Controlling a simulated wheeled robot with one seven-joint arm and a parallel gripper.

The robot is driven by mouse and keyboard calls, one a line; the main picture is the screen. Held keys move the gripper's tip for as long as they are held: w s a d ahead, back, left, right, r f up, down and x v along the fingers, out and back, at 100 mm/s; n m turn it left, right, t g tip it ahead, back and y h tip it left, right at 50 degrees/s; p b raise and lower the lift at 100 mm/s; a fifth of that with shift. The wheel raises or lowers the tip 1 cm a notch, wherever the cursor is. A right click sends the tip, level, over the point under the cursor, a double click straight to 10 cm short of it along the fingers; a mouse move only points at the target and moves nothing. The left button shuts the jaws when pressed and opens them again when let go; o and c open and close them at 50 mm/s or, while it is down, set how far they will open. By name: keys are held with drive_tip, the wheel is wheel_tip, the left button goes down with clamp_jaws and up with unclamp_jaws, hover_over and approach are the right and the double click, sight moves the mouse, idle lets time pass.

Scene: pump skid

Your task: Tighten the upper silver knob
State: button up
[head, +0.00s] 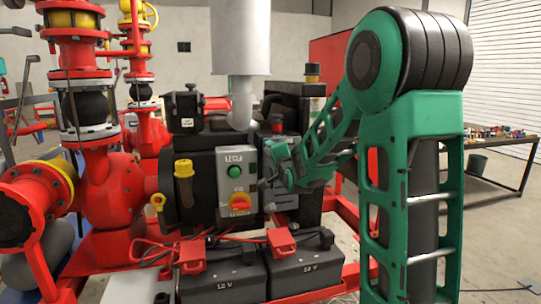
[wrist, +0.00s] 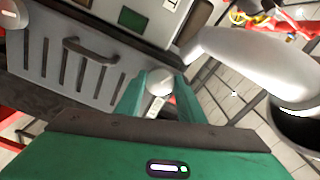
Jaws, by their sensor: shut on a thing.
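My gripper (wrist: 160,90) is shut on a round silver knob (wrist: 159,80), with one green finger on each side of it. A small white label with dark print lies just below the knob between the fingers. In the head view my gripper (head: 268,182) is at the front of the pump skid's engine block, just right of the grey control box (head: 237,184). There the knob is mostly hidden by the gripper. A second rounded silver part (wrist: 13,16) shows at the upper left of the wrist view; I cannot tell whether it is a knob.
The control box carries a green button (head: 235,171) and a red-yellow rotary switch (head: 240,203). Two black 12 V batteries (head: 304,268) with red clamps stand below. In the wrist view, a slotted grey panel with a handle (wrist: 92,50) is left and a thick silver pipe (wrist: 245,70) is right.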

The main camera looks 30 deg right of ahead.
drive_tip(key=shift+f+n, duration=0.15)
drive_tip(key=shift+n, duration=5.4)
drive_tip(key=shift+f+n, duration=0.15)
drive_tip(key=shift+n, duration=5.4)
drive_tip(key=shift+a, duration=0.1)
drive_tip(key=o, duration=1)
drive_tip(key=shift+o, duration=0.3)
drive_tip(key=shift+r, duration=0.1)
drive_tip(key=shift+s, duration=0.1)
